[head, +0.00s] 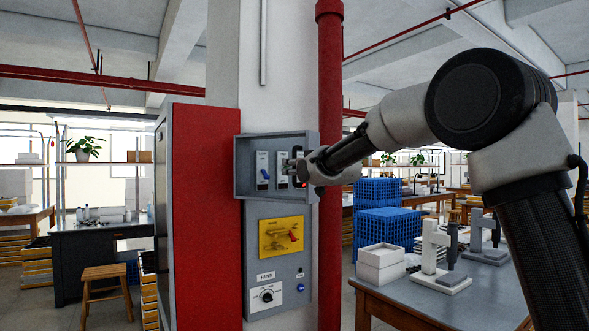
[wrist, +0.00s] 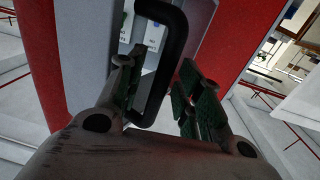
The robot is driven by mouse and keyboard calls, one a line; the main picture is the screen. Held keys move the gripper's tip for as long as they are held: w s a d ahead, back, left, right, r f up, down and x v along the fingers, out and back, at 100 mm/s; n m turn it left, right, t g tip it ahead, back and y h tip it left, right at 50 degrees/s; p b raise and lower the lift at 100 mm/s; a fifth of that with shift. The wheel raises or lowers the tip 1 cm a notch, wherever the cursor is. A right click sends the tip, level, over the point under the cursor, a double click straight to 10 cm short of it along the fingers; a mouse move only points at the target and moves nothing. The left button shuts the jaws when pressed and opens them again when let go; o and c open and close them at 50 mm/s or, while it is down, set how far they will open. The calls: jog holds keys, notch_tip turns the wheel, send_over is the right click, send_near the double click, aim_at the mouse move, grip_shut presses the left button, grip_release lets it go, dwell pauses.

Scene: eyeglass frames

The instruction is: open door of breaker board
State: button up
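The breaker board (head: 239,170) is a grey box on a white pillar. White breakers with small levers, one blue (head: 263,172), show inside its front. I cannot tell from the head view whether a clear door covers them. My gripper (head: 299,168) is at the right part of the box front and hides some of it. In the wrist view, a black loop-shaped handle (wrist: 178,55) stands between the fingers of my gripper (wrist: 160,90). The fingers are apart, with a visible gap between the handle and the right finger. White breaker labels show behind the handle.
Below the box is a grey panel (head: 254,220) with a yellow switch plate (head: 282,237) and a dial. A red cabinet (head: 205,200) stands close on the left and a red pipe (head: 330,90) on the right. A workbench (head: 400,305) with small presses is at right.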

jog(key=v, duration=1.2)
jog(key=shift+d, duration=0.1)
